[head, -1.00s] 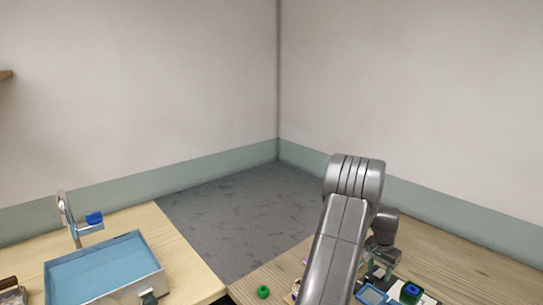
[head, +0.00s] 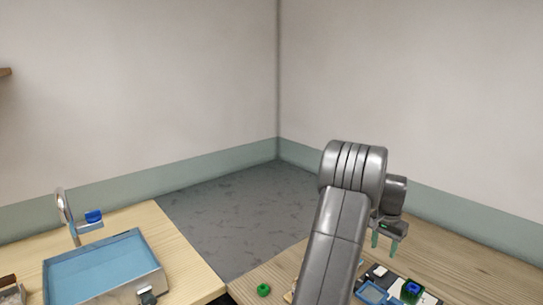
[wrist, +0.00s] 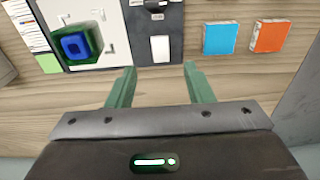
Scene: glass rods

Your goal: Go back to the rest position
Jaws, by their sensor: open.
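My gripper (head: 384,243) is raised above the right wooden table in the head view, fingers pointing down. In the wrist view my gripper (wrist: 160,75) has its two green fingers spread apart with nothing between them. Bare wood lies below the fingertips, and the objects on the table are beyond them, apart from the gripper.
A blue-and-green block (wrist: 76,46) sits on a white panel; it also shows in the head view (head: 411,290). Blue (wrist: 220,38) and orange (wrist: 271,36) squares lie to its right. A blue-bottomed tray (head: 158,276) stands on the left table.

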